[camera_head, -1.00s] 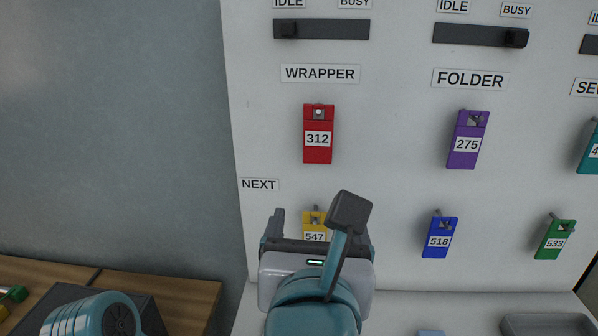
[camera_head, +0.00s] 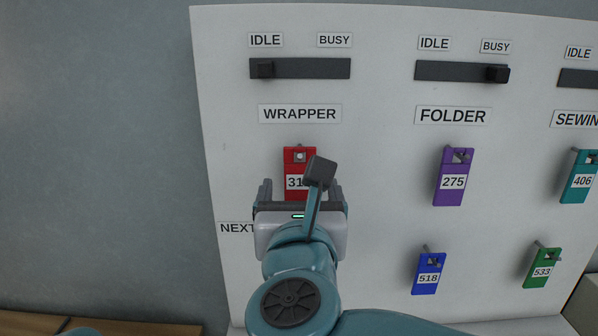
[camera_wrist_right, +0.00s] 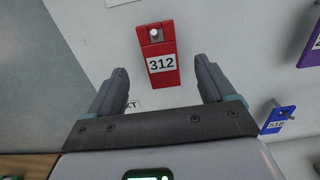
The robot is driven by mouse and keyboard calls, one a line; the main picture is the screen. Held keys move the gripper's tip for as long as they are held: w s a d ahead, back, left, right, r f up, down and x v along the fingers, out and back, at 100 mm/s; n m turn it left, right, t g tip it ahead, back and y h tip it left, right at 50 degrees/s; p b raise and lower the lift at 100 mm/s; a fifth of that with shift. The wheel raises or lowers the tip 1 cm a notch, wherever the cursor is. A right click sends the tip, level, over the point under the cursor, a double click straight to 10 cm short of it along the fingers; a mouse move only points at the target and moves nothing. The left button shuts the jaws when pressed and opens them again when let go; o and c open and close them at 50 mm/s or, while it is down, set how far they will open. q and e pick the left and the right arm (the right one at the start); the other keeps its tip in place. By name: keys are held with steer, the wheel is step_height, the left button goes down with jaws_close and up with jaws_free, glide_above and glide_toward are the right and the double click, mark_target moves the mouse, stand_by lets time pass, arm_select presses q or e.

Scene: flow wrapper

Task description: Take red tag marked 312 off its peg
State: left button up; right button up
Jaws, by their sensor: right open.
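The red tag marked 312 (camera_head: 299,159) hangs on its peg under the WRAPPER label on the white board. In the head view my right gripper and wrist hide its lower part. The right wrist view shows the whole tag (camera_wrist_right: 159,55), with the pale peg end through its top hole. My right gripper (camera_head: 300,190) is open and empty, with one finger to each side of the tag in the head view. In the right wrist view the tag stands beyond the fingertips (camera_wrist_right: 160,78), apart from them. My left gripper is not in view.
A purple tag 275 (camera_head: 450,185), a teal tag 406 (camera_head: 578,182), a blue tag 518 (camera_head: 427,278) and a green tag 533 (camera_head: 541,270) hang to the right. A slider (camera_head: 300,68) sits above the WRAPPER label (camera_head: 300,114). The board left of the tag is clear.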

mark_target(300, 172)
steer(key=w, duration=0.3)
steer(key=shift+w+f, duration=0.1)
steer(key=shift+w, duration=0.3)
steer(key=shift+w+p, duration=0.35)
steer(key=shift+w, duration=0.4)
steer(key=shift+s, duration=0.15)
steer(key=c, duration=1.1)
